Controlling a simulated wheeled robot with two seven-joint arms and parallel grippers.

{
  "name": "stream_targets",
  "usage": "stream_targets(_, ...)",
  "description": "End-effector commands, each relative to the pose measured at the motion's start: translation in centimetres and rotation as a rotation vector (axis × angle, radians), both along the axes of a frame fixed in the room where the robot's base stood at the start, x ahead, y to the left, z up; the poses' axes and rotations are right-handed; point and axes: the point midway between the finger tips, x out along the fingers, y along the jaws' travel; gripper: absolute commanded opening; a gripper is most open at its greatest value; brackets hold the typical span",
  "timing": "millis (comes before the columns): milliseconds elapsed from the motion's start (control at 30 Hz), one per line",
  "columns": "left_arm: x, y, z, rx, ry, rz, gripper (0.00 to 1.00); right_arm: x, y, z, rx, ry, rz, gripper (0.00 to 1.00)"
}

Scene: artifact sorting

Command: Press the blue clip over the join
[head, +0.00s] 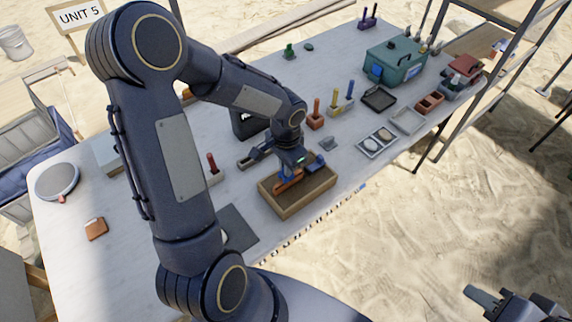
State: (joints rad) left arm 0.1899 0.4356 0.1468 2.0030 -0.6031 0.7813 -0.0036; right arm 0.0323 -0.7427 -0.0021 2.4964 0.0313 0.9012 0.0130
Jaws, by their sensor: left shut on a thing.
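My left gripper (290,164) reaches down over a wooden sand-filled tray (292,211) near the table's front edge. It is shut on the small blue clip (288,173), which shows just below its fingers. An orange-brown piece (286,185) lies in the tray directly under the clip. The join is too small and too covered by the gripper to make out, and I cannot tell whether the clip touches the piece. My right gripper (510,304) is at the bottom right corner, off the table and partly cut off; its jaw opening is unclear.
Coloured upright pegs in blocks (315,120) stand behind the tray. A tray with pale round items (374,143) lies to its right, and a green case (395,62) stands at the back right. A dark mat (240,222) lies to the left. A metal rack edges the right side.

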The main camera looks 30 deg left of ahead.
Motion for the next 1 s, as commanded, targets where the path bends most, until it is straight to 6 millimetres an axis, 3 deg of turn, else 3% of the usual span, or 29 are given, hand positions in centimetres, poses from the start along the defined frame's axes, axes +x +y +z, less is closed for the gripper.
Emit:
stream_targets(967, 0.0, 0.0, -2.6, 0.0, 0.0, -0.001, 0.0, 0.0, 0.0, -2.5, 0.0, 0.0, 0.0, 0.34)
stream_targets(1000, 0.0, 0.0, -2.5, 0.0, 0.0, 0.0, 0.11, 0.0, 0.0, -2.4, 0.0, 0.0, 0.0, 0.34)
